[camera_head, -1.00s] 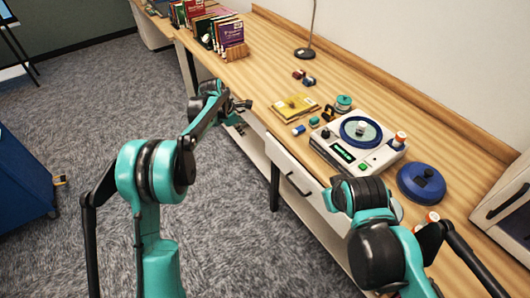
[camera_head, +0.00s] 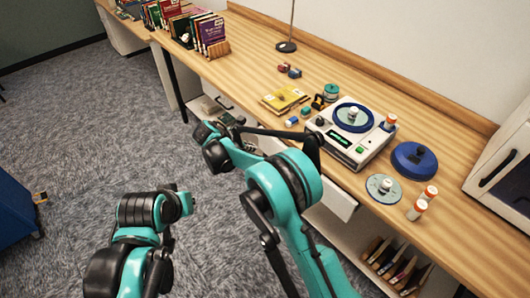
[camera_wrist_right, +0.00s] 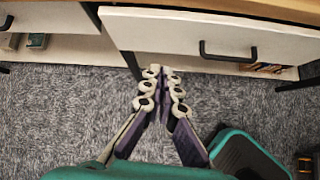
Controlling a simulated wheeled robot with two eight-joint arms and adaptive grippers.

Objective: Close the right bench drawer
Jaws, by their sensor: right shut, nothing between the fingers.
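The right drawer (camera_head: 338,202) has a white front and appears to stand out from under the wooden bench top in the head view. My right arm hides much of it there. In the right wrist view, the drawer front (camera_wrist_right: 165,35) lies straight ahead with its black bar handle (camera_wrist_right: 228,55) to the right. My right gripper (camera_wrist_right: 162,76) is shut and empty, with fingertips pointing at the lower part of the front, left of the handle; I cannot tell whether they touch. In the head view the right gripper is hard to separate from the arm links. My left gripper cannot be made out.
A white cabinet (camera_head: 500,165) stands at the right. Another drawer (camera_wrist_right: 55,18) is at left. Carpet (camera_head: 90,130) beside the bench is clear.

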